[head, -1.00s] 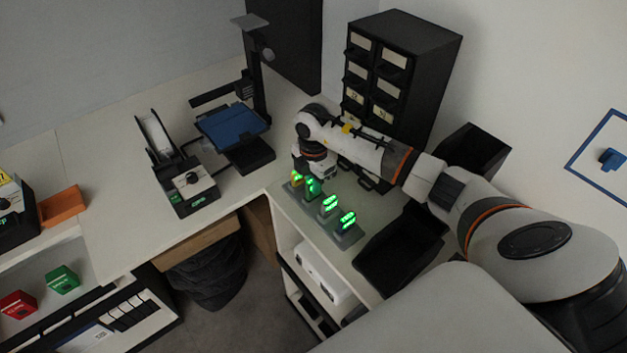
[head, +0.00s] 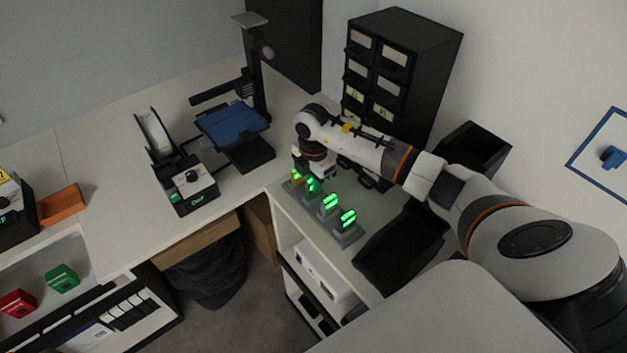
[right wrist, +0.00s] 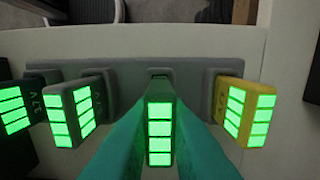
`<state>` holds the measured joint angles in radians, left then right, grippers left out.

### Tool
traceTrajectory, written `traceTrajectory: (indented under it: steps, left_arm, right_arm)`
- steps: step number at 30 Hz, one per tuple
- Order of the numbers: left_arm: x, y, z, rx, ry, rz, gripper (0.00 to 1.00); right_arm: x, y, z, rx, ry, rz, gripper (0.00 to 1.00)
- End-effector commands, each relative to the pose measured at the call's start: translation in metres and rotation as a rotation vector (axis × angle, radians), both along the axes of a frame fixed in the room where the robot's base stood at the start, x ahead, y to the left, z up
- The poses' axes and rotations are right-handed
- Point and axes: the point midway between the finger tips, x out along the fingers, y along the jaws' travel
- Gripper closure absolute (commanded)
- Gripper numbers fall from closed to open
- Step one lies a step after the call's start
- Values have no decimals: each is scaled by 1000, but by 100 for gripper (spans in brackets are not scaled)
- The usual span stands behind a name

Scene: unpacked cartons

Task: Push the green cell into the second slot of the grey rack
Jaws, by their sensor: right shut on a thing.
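The grey rack (right wrist: 190,78) runs across the right wrist view and stands near the bench edge in the head view (head: 350,238). My right gripper (right wrist: 159,112) is shut on the green cell (right wrist: 160,135), whose bright green bars face the camera between the teal fingers. The cell's far end meets the rack at a slot between a yellow cell and a grey cell; how deep it sits I cannot tell. In the head view my right gripper (head: 313,176) is over the rack, its fingertips partly hidden. My left gripper is not in view.
The yellow cell (right wrist: 248,112) stands close on the right in the wrist view. Grey cells (right wrist: 75,110) with lit bars stand on the left. A black open bin (head: 395,248) lies beside the rack, and a black drawer cabinet (head: 420,45) stands behind my arm.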

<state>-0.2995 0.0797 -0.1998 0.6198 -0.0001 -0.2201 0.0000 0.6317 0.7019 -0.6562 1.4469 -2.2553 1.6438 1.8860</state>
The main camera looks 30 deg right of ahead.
Motion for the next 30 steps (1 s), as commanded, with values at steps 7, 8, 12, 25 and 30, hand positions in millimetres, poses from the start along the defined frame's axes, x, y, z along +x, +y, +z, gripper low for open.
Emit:
traceTrajectory:
  steps: [7, 8, 12, 25, 30]
  left_arm:
    - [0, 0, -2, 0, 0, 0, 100]
    - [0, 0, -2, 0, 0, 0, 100]
    - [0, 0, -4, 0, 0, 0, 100]
    - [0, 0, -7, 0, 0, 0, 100]
    - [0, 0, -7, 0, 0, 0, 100]
  right_arm:
    - [0, 0, -2, 0, 0, 0, 100]
    - [0, 0, -3, 0, 0, 0, 100]
    - [0, 0, -6, 0, 0, 0, 100]
    - [0, 0, -11, 0, -1, 0, 100]
    - [0, 0, -11, 0, 0, 0, 79]
